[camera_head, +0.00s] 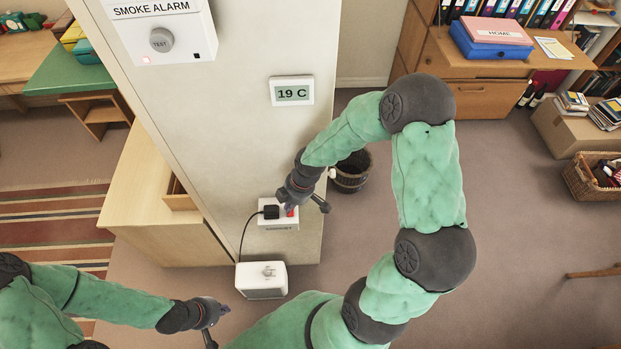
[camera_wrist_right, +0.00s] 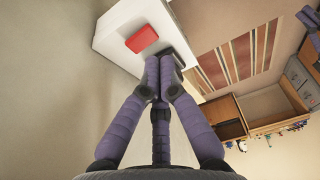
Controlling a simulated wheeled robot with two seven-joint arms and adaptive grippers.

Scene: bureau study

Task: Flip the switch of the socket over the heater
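The white socket (camera_head: 278,221) is on the pillar wall, with a black plug (camera_head: 270,212) in it and a red switch at its right. In the right wrist view the red switch (camera_wrist_right: 141,39) is in plain sight on the white socket box (camera_wrist_right: 110,33). My right gripper (camera_wrist_right: 160,66) has its fingertips together just below the switch, beside the dark plug; I cannot tell whether they touch anything. In the head view my right gripper (camera_head: 290,208) partly covers the switch. The white heater (camera_head: 262,281) stands below the socket. My left gripper (camera_head: 220,328) is apart from it, fingers spread.
A black cord (camera_head: 243,238) runs from plug to heater. A thermostat (camera_head: 292,92) and smoke alarm (camera_head: 160,28) are higher on the pillar. A wooden cabinet (camera_head: 160,240) stands to the left, a dark bin (camera_head: 351,172) behind. The floor at right is mostly clear.

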